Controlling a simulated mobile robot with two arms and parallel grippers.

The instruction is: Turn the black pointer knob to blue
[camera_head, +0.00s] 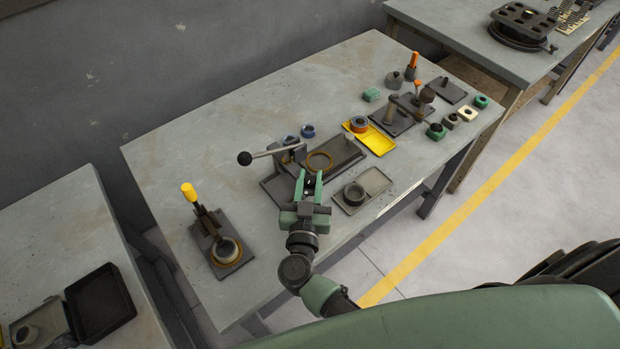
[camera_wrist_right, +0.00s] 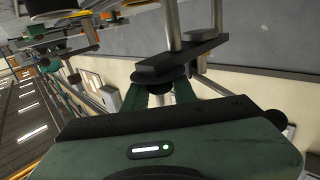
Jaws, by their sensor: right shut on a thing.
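My right gripper (camera_head: 309,184) reaches in from the front, its green fingers at the front of the press (camera_head: 290,160) on the middle table. In the right wrist view the two green fingers (camera_wrist_right: 168,96) close around a small dark round part (camera_wrist_right: 168,86), which looks like the black pointer knob, under a black plate of the press (camera_wrist_right: 182,62). Its pointer and any blue mark around it are hidden or too small to make out. In the head view the fingers mostly hide the knob. My left gripper is not in view.
The press lever with a black ball (camera_head: 245,158) sticks out left. A grey tray with a dark ring (camera_head: 377,180) lies right of my gripper. A yellow tray (camera_head: 379,142) and several small parts stand further right. A yellow-handled tool (camera_head: 189,192) stands left.

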